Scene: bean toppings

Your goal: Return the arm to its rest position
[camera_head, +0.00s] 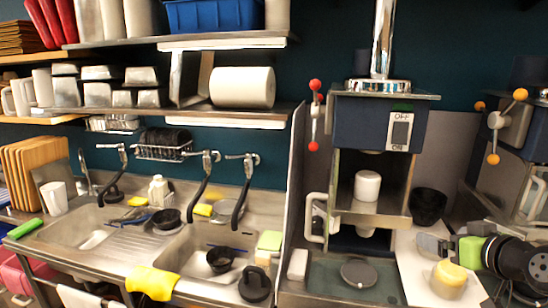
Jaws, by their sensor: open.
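My gripper (432,244) is at the lower right, reaching in from the right edge. It is open, and its grey fingers point left over a white board or mat (418,268). I see nothing held between the fingers. My black wrist and a lime-green part lie behind the fingers.
A coffee-machine-like appliance (388,110) with a white cup (367,186) stands left of the gripper. A black cup (428,206) stands behind it. A round dark lid (358,272) lies on the counter. A double sink (180,240) and loaded shelves fill the left.

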